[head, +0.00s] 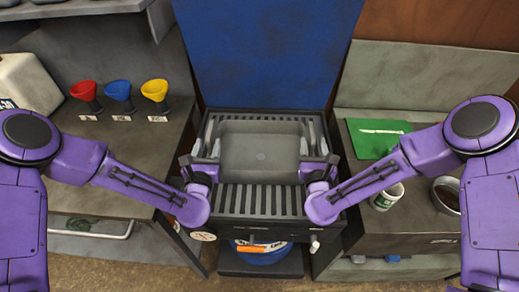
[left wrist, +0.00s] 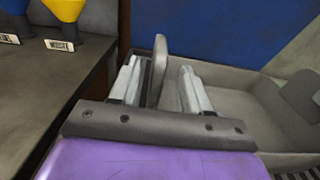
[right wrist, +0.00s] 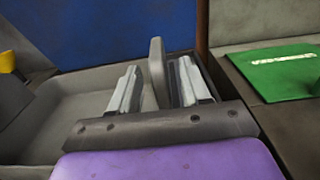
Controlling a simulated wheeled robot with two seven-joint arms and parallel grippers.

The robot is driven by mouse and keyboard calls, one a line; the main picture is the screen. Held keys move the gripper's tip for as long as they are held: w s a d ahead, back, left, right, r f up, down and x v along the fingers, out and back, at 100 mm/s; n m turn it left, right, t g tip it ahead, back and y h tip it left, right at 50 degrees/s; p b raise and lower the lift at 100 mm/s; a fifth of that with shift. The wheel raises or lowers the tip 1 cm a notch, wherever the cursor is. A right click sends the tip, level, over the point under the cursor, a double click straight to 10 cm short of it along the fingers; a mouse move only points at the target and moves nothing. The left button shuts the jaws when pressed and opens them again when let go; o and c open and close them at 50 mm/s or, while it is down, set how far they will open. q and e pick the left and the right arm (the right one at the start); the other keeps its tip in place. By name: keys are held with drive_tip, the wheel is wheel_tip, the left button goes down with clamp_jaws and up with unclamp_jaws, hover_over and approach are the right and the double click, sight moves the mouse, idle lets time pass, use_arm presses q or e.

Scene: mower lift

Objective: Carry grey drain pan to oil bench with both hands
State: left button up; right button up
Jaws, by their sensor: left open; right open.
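The grey drain pan (head: 260,150) sits on a dark slatted bench (head: 265,200) in the middle of the head view. My left gripper (head: 206,150) is at the pan's left side. In the left wrist view its open fingers (left wrist: 158,85) stand either side of the left tab (left wrist: 160,62). My right gripper (head: 317,150) is at the pan's right side. In the right wrist view its open fingers (right wrist: 158,88) stand either side of the right tab (right wrist: 157,70). I cannot tell whether any finger touches a tab.
Red (head: 84,91), blue (head: 118,92) and yellow (head: 155,90) funnels stand on the left counter. A green mat (head: 372,142), a mug (head: 386,197) and a round pot (head: 447,194) are on the right counter. A blue panel (head: 265,50) rises behind the pan.

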sight(210, 134)
use_arm(q)
drive_tip(key=w, duration=0.3)
drive_tip(key=shift+w+r, duration=0.2)
drive_tip(key=shift+w, duration=0.2)
use_arm(e)
drive_tip(key=w, duration=0.4)
drive_tip(key=shift+r, duration=0.2)
use_arm(q)
drive_tip(key=shift+w+d+f, duration=0.1)
drive_tip(key=shift+w+d, duration=0.05)
drive_tip(key=shift+w, duration=0.65)
use_arm(e)
drive_tip(key=shift+w+d+f, duration=0.1)
drive_tip(key=shift+w+f, duration=0.05)
drive_tip(key=shift+w, duration=0.55)
use_arm(q)
drive_tip(key=shift+s, duration=0.1)
use_arm(e)
drive_tip(key=shift+s, duration=0.1)
use_arm(q)
clamp_jaws()
use_arm(e)
clamp_jaws()
